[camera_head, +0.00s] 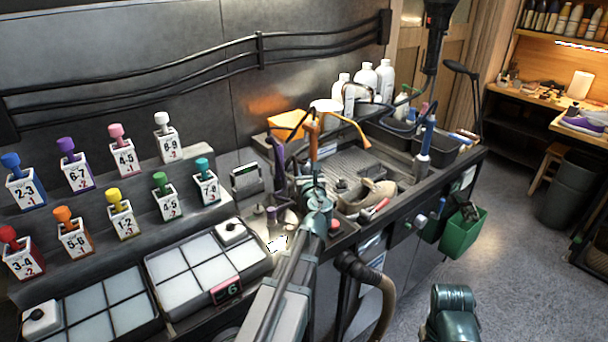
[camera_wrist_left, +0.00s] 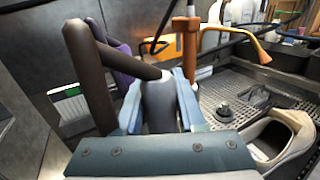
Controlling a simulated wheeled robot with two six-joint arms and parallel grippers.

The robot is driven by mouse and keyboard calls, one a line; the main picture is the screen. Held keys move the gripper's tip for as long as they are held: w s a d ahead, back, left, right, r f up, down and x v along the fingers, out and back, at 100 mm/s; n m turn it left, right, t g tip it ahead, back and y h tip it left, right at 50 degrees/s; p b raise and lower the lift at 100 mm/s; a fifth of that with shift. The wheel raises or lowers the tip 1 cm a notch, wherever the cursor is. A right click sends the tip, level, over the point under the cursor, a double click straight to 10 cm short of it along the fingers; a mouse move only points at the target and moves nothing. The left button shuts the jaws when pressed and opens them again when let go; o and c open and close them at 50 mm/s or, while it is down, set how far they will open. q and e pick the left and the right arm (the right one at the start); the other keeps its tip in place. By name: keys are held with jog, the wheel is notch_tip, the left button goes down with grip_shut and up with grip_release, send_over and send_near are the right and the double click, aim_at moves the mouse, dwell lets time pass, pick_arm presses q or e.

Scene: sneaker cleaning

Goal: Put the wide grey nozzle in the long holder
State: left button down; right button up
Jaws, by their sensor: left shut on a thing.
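My left gripper (camera_head: 318,200) reaches over the near left of the sink area. In the left wrist view the gripper (camera_wrist_left: 160,112) is shut on a dark grey rounded piece (camera_wrist_left: 158,98), which looks like the grey nozzle. A thick brown bent bar (camera_wrist_left: 88,75) stands at the left, and its arm reaches across to the top of the grey piece. I cannot tell whether they touch. A purple upright piece (camera_head: 278,155) and an orange post with a long arm (camera_head: 313,135) stand just behind. I cannot tell which of these is the long holder.
A beige sneaker (camera_head: 376,194) lies on the sink's grating. White bottles (camera_head: 385,78) stand at the back. Numbered colour-topped holders (camera_head: 122,220) and pale gridded trays (camera_head: 200,272) fill the left. A green bin (camera_head: 463,232) hangs at the front right.

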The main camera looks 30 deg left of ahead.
pick_arm(q)
jog(key=shift+a+f, duration=0.25)
pick_arm(e)
jog(key=shift+a+f, duration=0.1)
jog(key=shift+f, duration=0.1)
pick_arm(q)
jog(key=shift+f, duration=0.15)
jog(key=c, duration=0.5)
grip_release()
pick_arm(e)
jog(key=shift+f, duration=0.15)
pick_arm(q)
jog(key=shift+r, duration=0.2)
